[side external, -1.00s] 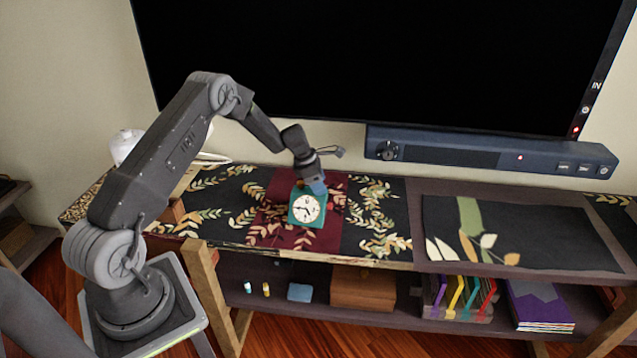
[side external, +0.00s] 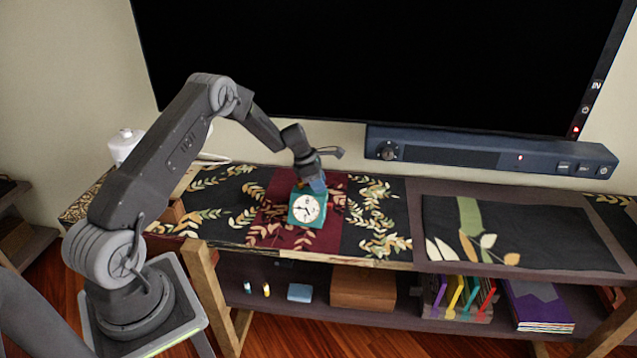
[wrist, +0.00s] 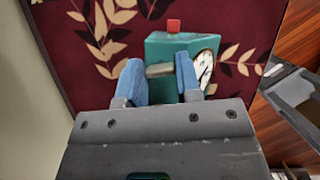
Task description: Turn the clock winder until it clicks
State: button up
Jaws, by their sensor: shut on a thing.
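The clock (side external: 307,207) is a small teal box with a white round face. It stands on the dark red part of the patterned runner, its face toward the side camera. Whether the winder has turned cannot be told.
A dark soundbar (side external: 490,150) and a large black screen (side external: 380,60) stand behind. A dark leaf-print mat (side external: 515,235) lies to the right. A white pot (side external: 124,145) stands at the back left. The lower shelf holds a wooden box (side external: 363,290) and several books.

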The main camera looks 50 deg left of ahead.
jog(key=m+g, duration=0.1)
jog(key=m, duration=0.2)
jog(key=shift+a+m+h, duration=0.1)
jog(key=shift+m+h, duration=0.3)
jog(key=m+g, duration=0.1)
jog(key=m, duration=0.3)
jog(key=shift+w+m+g+h, duration=0.1)
jog(key=shift+m+g+h, duration=0.2)
jog(key=shift+g+h, duration=0.1)
jog(key=m+g, duration=0.1)
jog(key=m, duration=0.3)
jog(key=shift+f+m+g, duration=0.1)
jog(key=shift+m+g, duration=0.2)
jog(key=shift+g, duration=0.1)
jog(key=shift+w+m+g+y, duration=0.1)
jog(key=shift+m+g+y, duration=0.3)
jog(key=shift+m, duration=1.2)
jog(key=o, duration=0.9)
jog(key=shift+r, duration=0.2)
